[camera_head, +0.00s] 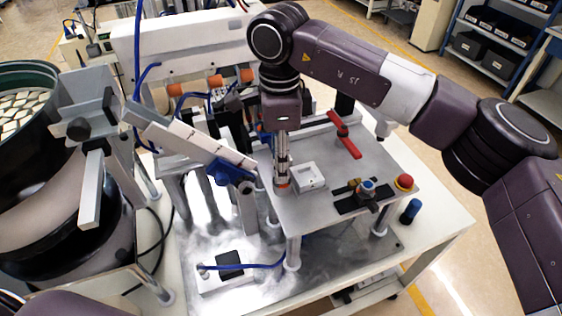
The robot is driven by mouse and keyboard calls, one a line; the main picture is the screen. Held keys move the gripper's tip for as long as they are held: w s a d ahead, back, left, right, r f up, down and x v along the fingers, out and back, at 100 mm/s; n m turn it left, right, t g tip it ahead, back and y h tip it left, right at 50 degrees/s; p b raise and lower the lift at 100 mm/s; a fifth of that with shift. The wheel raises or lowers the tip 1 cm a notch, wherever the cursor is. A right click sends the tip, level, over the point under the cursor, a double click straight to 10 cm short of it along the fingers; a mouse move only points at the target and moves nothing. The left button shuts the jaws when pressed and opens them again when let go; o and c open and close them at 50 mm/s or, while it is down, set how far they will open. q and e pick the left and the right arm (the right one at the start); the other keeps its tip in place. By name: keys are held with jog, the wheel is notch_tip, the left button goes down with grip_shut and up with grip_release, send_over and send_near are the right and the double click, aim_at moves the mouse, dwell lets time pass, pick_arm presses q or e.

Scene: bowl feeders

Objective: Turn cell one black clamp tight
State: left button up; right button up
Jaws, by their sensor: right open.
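My right gripper (282,183) comes down from above over the left edge of the grey metal plate (325,207). It is open, beside a small white block (308,177), and nothing shows held in it. A low black clamp-like fixture (350,203) with a blue-topped knob lies on the plate to the right of the gripper, clear of it. I cannot tell whether this is cell one's black clamp, or whether it is tight. My left gripper is not in view.
A white feeder track (190,138) runs in from the left, beside a large dark bowl feeder (35,190). Shelves (490,45) stand far right.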

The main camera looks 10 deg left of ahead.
jog(key=shift+w+f+p, duration=0.2)
jog(key=shift+f+p, duration=0.1)
jog(key=shift+f, duration=0.9)
jog(key=shift+w+f, duration=0.1)
jog(key=shift+f, duration=0.45)
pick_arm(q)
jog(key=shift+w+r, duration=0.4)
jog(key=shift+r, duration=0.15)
pick_arm(e)
grip_shut()
